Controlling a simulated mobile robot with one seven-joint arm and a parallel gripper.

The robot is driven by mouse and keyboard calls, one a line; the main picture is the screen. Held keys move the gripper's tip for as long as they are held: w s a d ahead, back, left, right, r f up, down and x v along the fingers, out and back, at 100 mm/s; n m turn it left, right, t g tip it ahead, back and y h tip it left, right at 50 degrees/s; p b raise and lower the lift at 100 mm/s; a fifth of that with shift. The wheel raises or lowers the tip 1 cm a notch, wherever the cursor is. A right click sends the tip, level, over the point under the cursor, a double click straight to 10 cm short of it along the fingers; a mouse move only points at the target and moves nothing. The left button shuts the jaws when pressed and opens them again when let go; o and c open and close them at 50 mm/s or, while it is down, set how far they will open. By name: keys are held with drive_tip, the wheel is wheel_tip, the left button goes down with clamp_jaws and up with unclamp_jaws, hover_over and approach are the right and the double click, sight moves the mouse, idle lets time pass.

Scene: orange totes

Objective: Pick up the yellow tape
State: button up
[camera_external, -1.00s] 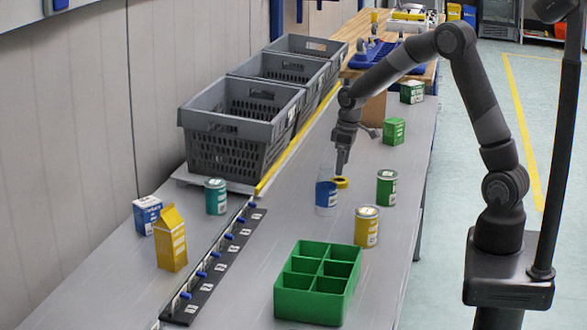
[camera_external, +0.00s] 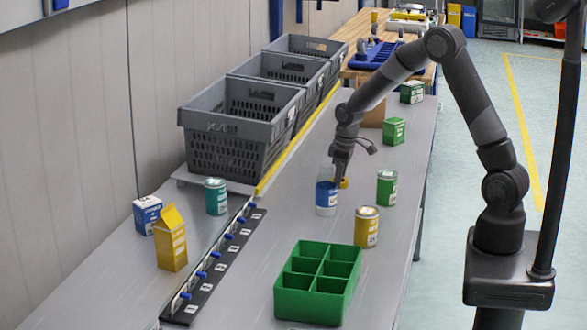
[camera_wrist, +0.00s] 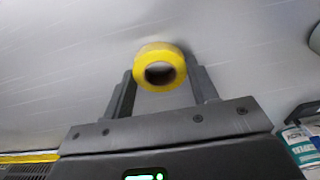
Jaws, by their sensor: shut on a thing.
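The yellow tape (camera_wrist: 143,68) is a small roll with its round hole facing the wrist camera. It sits between the two fingers of my gripper (camera_wrist: 162,78), which is shut on it. In the external view my gripper (camera_external: 341,181) points down at the table, and only a small part of the tape (camera_external: 345,183) shows beside the fingertips. I cannot tell whether the tape touches the table.
A clear bottle with a blue label (camera_external: 326,196) stands just left of my gripper. A green can (camera_external: 387,188) and a yellow can (camera_external: 366,228) stand to the right and front. A green divided box (camera_external: 300,303) is nearer the camera. Grey crates (camera_external: 222,150) line the left.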

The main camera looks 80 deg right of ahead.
drive_tip(key=c, duration=0.4)
drive_tip(key=shift+o, duration=0.2)
drive_tip(key=shift+r, duration=0.15)
